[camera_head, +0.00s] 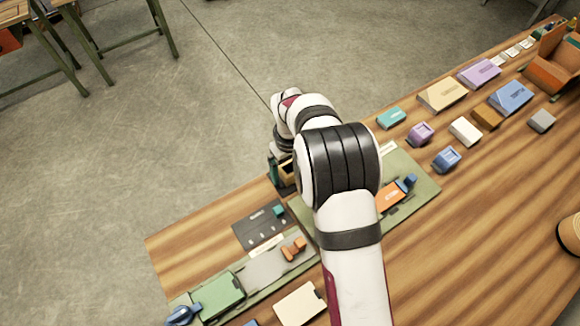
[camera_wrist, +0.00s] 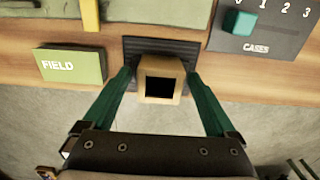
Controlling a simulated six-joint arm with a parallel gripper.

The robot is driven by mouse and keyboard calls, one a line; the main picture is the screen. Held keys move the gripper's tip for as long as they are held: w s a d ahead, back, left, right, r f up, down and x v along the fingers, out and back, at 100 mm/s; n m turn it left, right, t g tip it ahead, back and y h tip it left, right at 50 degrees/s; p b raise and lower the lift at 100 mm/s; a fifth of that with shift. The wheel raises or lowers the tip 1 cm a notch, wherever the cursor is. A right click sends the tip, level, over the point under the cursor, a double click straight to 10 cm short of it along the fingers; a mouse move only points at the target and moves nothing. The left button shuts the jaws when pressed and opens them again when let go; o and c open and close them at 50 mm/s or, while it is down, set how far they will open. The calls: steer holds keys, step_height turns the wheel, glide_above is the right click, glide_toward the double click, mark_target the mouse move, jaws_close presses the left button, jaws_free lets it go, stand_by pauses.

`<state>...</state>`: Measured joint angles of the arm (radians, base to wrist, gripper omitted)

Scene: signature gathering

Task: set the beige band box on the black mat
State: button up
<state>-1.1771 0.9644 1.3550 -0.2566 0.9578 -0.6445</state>
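The beige band box (camera_wrist: 160,63) is a small tan block with a dark square opening facing the wrist camera. In the wrist view it is over the ribbed black mat (camera_wrist: 190,49), lined up with its middle. Whether it rests on the mat or hovers slightly above is hard to tell. My gripper (camera_wrist: 160,76) has its two green fingers on either side of the box, with narrow gaps showing between them and it. In the head view the box (camera_head: 287,173) shows beside one green finger, and my arm hides much of the mat.
A green FIELD block (camera_wrist: 72,65) lies left of the mat, and a dark CASES board (camera_wrist: 268,38) with a teal block (camera_wrist: 240,22) lies right. The table edge is close by. A green board (camera_head: 425,190) with an orange box (camera_head: 390,197) lies beyond my arm.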

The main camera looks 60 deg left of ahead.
mark_target(290, 168)
step_height(290, 168, up, 12)
steer(key=w+d+r+m, duration=0.4)
steer(key=d, duration=0.5)
steer(key=w+d+r+m, duration=0.4)
steer(key=d+r, duration=0.1)
steer(key=d, duration=0.5)
steer(key=s+d+r+m+y, duration=0.1)
steer(key=s+d+m, duration=0.3)
steer(key=d, duration=0.5)
steer(key=s+d+r+m, duration=0.1)
steer(key=s+d+m, duration=0.1)
steer(key=d+m, duration=0.55)
steer(key=s+d+f+m, duration=0.2)
steer(key=s+d+m, duration=0.2)
steer(key=s+d, duration=0.2)
steer(key=shift+s+d+f+y, duration=0.15)
steer(key=shift+s+f+y, duration=0.2)
steer(key=shift+s, duration=0.65)
